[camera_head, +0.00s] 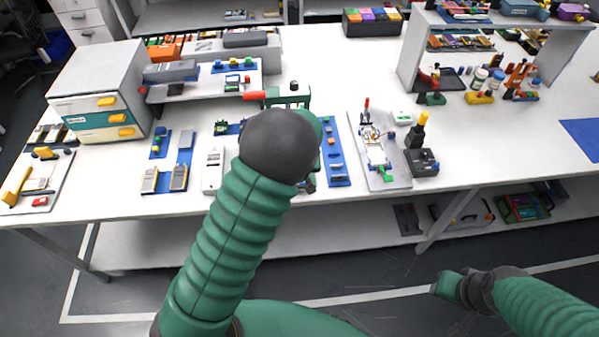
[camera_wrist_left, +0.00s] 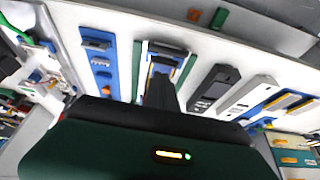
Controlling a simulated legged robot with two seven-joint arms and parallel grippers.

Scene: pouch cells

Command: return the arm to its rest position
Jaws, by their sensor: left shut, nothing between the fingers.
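My left arm comes up from the bottom of the head view to a dark round joint in front of the table. This joint hides my left gripper there.
A drawer cabinet (camera_head: 75,93) stands at the left. A blue strip (camera_head: 336,150) and a light tray (camera_head: 397,178) with small parts lie right of my left arm. Handheld meters (camera_head: 213,170) lie to its left. A raised shelf (camera_head: 412,45) stands at the back right.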

